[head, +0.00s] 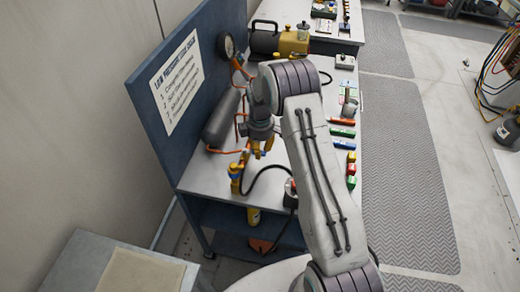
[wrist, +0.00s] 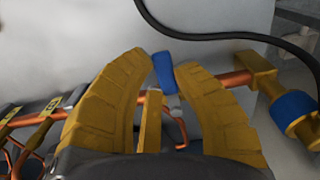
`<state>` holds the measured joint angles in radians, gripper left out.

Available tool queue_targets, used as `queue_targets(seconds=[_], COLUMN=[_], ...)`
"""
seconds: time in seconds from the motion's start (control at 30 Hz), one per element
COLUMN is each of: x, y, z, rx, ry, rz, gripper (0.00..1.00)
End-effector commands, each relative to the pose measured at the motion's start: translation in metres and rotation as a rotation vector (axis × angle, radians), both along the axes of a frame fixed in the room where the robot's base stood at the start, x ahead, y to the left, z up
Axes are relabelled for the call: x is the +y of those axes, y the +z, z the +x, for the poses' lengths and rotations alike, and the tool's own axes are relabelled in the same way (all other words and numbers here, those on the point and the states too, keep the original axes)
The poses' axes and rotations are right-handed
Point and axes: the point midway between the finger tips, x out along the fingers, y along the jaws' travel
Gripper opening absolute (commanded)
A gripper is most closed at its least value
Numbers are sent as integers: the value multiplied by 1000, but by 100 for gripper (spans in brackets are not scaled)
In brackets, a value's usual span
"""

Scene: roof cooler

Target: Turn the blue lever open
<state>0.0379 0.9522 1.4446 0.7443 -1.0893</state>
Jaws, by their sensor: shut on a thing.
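The blue lever (wrist: 165,68) is a short blue handle on a metal stem, beside a copper pipe (wrist: 232,79) in the wrist view. The yellow fingers of my gripper (wrist: 163,58) stand on either side of it, shut on its blue end. In the head view my gripper (head: 262,146) is over the workbench, near the blue panel, and I cannot make out the lever there. A brass fitting with a blue ring (wrist: 294,108) sits to the right of the lever in the wrist view.
A grey cylinder (head: 221,120) lies by the blue panel (head: 202,85). A black hose (wrist: 235,36) passes above the lever in the wrist view. Several small coloured items, including a green block (head: 342,132), lie along the bench's right edge. The floor mat (head: 405,170) is clear.

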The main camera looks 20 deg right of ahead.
Motion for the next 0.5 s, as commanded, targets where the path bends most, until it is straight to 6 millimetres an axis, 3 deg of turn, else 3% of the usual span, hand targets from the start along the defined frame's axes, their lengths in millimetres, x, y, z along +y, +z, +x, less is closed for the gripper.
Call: queue_targets(seconds=[0.27, 0.5], x=[-3, -4], y=[-4, -5], z=[7, 18], rx=[0, 0], ry=[128, 342], rz=[0, 0], gripper=[0, 0])
